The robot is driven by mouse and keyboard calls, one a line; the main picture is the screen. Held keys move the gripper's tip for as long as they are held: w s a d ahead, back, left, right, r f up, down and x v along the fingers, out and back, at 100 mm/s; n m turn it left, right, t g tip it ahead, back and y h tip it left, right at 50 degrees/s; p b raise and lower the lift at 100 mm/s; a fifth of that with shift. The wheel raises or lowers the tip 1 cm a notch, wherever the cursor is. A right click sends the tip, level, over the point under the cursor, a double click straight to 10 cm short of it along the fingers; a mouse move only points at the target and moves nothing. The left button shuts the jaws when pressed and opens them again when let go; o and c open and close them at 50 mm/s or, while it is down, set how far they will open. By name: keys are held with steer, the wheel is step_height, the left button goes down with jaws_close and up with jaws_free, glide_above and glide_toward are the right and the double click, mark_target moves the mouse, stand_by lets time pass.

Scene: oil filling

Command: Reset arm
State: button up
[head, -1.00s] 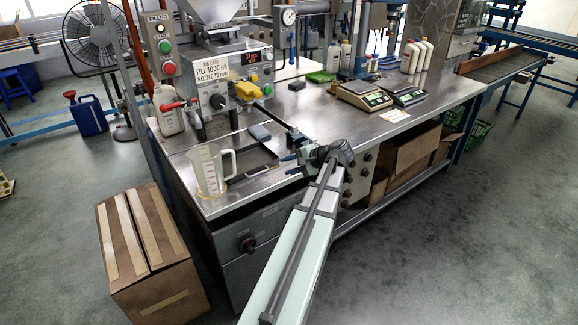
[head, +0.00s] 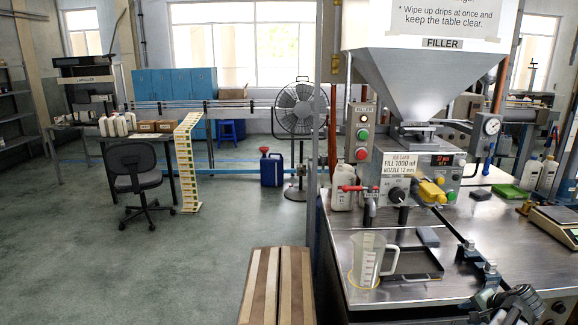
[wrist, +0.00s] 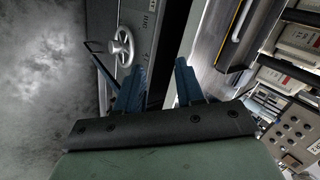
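My gripper shows in the wrist view (wrist: 160,82) with its two blue fingers apart and nothing between them. A clear measuring jug (head: 367,261) stands upright on the steel table (head: 410,290), inside a yellow ring mark, apart from my gripper. The filler machine (head: 415,165) with its grey hopper (head: 425,85) stands behind it.
A dark tray (head: 415,265) lies beside the jug. A white canister (head: 342,190) stands by the filler. A chair (head: 138,180), fan (head: 300,108) and blue can (head: 271,168) stand further back. Open floor lies at the left.

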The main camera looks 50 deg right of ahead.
steer(key=w+a+f+n+g+y, duration=0.1)
steer(key=w+a+f+n+g, duration=0.15)
steer(key=a+f, duration=0.4)
steer(key=w+a+f+n+g+y, duration=0.1)
steer(key=w+a+f+y, duration=0.2)
steer(key=f, duration=0.6)
steer(key=w+a+f+n+g+y, duration=0.1)
steer(key=w+a+f+n+g, duration=0.15)
steer(key=w+a+f, duration=0.6)
steer(key=w+a+f+n+g+y, duration=0.1)
steer(key=w+a+f+n, duration=0.4)
steer(key=w+a, duration=0.6)
steer(key=a+f+n+g, duration=0.1)
steer(key=a+f, duration=0.2)
steer(key=a, duration=0.4)
steer(key=w+a+f+n+g, duration=0.1)
steer(key=a+f, duration=0.1)
steer(key=a, duration=0.4)
steer(key=a+f+n+g, duration=0.1)
steer(key=a+f, duration=0.2)
steer(key=a, duration=0.4)
steer(key=s+a+f+n+g+h, duration=0.1)
steer(key=a+n, duration=0.3)
steer(key=a, duration=0.5)
steer(key=s+a+f+n+g+h, duration=0.1)
steer(key=s+a+f+n+g, duration=0.1)
steer(key=a, duration=0.8)
steer(key=shift+s+f+n, duration=0.5)
steer(key=shift+s+n, duration=0.15)
steer(key=shift+n, duration=0.35)
